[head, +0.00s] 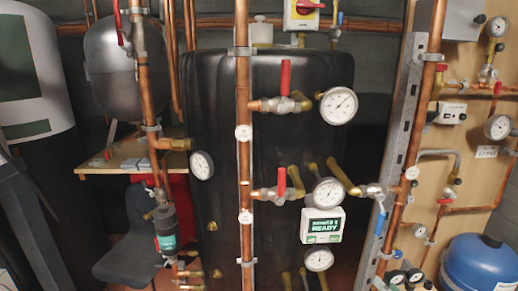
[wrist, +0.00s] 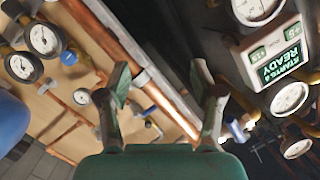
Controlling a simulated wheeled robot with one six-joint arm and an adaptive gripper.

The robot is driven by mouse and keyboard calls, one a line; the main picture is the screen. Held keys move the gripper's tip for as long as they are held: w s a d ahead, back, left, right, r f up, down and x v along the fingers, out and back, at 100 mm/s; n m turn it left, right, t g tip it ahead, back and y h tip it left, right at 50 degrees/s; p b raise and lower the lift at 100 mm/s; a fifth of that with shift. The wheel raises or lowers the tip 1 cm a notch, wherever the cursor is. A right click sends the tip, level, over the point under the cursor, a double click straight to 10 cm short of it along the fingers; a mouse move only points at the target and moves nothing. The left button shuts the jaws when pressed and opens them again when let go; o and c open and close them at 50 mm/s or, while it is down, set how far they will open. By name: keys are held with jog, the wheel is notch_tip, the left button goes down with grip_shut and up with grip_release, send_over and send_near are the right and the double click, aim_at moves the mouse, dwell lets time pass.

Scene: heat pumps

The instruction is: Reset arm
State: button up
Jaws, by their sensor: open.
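My gripper (wrist: 162,76) shows in the wrist view with its two fingers apart and nothing between them. Behind the gap runs a copper pipe (wrist: 165,98) at a slant, with a wooden panel (wrist: 70,75) to the left. A controller box reading READY (wrist: 270,62) is at the upper right of the wrist view. The same kind of box shows in the head view (head: 322,226), beside the vertical copper pipe (head: 243,120). I cannot make out my gripper in the head view.
Red-handled valves (head: 283,102) and round gauges (head: 338,105) stick out before a black tank (head: 210,110). A blue vessel (head: 478,264) stands at the lower right. A grey vessel (head: 112,65) and a dark chair (head: 128,245) are at the left.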

jog(key=s+a+f+g+h, duration=0.1)
jog(key=s+a+f, duration=0.35)
jog(key=s, duration=0.35)
jog(key=s+a+f+m+h, duration=0.1)
jog(key=s+a+f+h, duration=0.1)
jog(key=s+a+f, duration=0.35)
jog(key=s+a+f+g+h, duration=0.15)
jog(key=s+f, duration=0.35)
jog(key=s, duration=0.6)
jog(key=s+a+r+n, duration=0.1)
jog(key=s+a+r, duration=0.1)
jog(key=s, duration=0.6)
jog(key=s+a+r+n, duration=0.1)
jog(key=s+a+r, duration=0.15)
jog(key=s, duration=0.55)
jog(key=s+a+r+n+t, duration=0.1)
jog(key=s+a+r+n, duration=0.1)
jog(key=s+r, duration=0.7)
jog(key=shift+s+a+n+y, duration=0.25)
jog(key=shift+s+n+y, duration=0.2)
jog(key=shift+s+n, duration=0.35)
jog(key=shift+t, duration=0.25)
